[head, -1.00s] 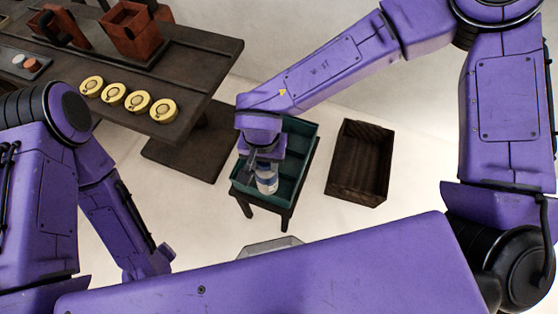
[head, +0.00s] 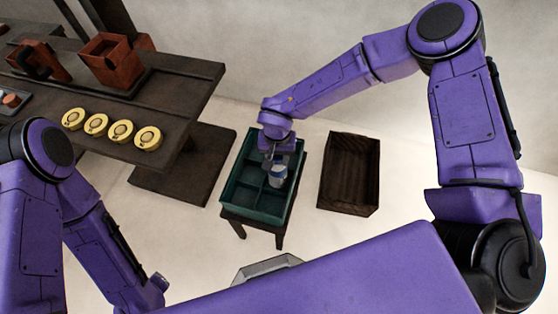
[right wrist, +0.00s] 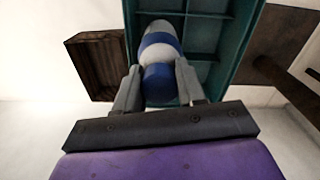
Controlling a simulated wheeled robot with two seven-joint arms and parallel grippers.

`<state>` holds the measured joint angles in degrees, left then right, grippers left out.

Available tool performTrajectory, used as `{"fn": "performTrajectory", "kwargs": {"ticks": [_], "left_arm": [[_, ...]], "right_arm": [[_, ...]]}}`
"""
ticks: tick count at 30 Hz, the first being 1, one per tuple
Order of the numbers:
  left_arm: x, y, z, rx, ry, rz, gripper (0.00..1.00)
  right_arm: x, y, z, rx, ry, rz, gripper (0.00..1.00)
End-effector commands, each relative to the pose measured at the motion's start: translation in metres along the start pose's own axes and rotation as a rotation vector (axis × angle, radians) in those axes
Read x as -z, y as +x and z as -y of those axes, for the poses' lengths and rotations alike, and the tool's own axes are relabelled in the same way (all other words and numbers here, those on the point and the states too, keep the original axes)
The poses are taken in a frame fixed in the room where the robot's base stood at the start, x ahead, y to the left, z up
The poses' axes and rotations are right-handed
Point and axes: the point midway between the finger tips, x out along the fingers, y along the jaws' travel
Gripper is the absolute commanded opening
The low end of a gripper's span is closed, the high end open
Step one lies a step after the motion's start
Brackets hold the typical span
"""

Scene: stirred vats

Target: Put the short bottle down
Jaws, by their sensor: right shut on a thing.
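The short bottle (head: 278,177) is pale grey-white with blue bands. My right gripper (head: 274,160) is shut on it. The bottle is over the teal crate (head: 250,212), which is divided into compartments. In the right wrist view the bottle (right wrist: 160,52) sits between the two grey fingers of my gripper (right wrist: 157,86), with the crate (right wrist: 238,48) behind it. I cannot tell whether the bottle touches the crate floor. My left arm is at the lower left of the head view, but its gripper does not show.
The teal crate stands on a small dark stand (head: 279,240). An empty brown wooden crate (head: 349,175) is to its right. A dark table (head: 185,92) at the left bears yellow round pieces (head: 95,125) and a reddish-brown open box (head: 112,62).

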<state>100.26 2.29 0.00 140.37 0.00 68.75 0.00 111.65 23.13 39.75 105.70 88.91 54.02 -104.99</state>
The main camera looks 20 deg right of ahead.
Motion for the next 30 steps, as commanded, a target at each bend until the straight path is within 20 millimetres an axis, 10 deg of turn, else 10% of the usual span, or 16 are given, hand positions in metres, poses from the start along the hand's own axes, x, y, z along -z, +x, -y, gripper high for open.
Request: {"fn": "performTrajectory", "kwargs": {"ticks": [22,23,24,30], "left_arm": [[-0.001,0.001,0.000,0.000,0.000,0.000,0.58],[0.000,0.001,0.000,0.000,0.000,0.000,0.58],[0.000,0.001,0.000,0.000,0.000,0.000,0.58],[0.000,0.001,0.000,0.000,0.000,0.000,0.58]], "right_arm": [[0.009,0.044,-0.003,0.000,0.000,0.000,0.10],[0.009,0.044,-0.004,0.000,0.000,0.000,0.46],[0.009,0.043,-0.004,0.000,0.000,0.000,0.59],[0.009,0.043,-0.004,0.000,0.000,0.000,0.65]]}}
